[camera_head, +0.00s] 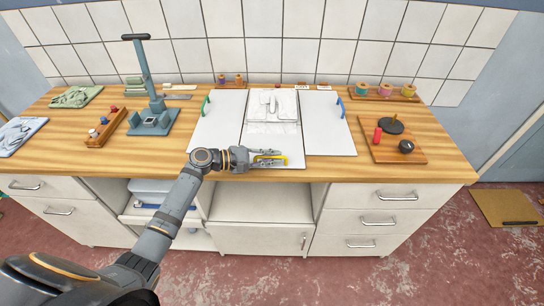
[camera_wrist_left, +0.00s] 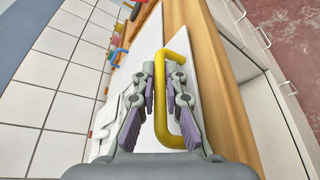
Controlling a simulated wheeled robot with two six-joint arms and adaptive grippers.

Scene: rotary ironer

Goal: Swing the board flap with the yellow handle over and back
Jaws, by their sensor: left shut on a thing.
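The white folding board lies flat on the wooden counter, with a left panel (camera_head: 215,135), a middle panel and a right panel (camera_head: 327,125). The front middle flap (camera_head: 262,134) carries the yellow handle (camera_head: 284,157) at the counter's front edge. It also shows in the left wrist view, where the yellow handle (camera_wrist_left: 180,48) passes between the fingers. My left gripper (camera_head: 268,158) is shut on the yellow handle. The flap lies flat, partly hidden by the gripper. A green handle (camera_head: 205,105) is on the left panel and a blue handle (camera_head: 341,106) on the right. My right gripper is not in view.
A grey press-like stand (camera_head: 153,118) and a wooden rack (camera_head: 106,127) stand left of the board. A wooden board with a black knob (camera_head: 406,146) and a red piece lies right. Spools (camera_head: 385,91) stand at the back right, before the tiled wall.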

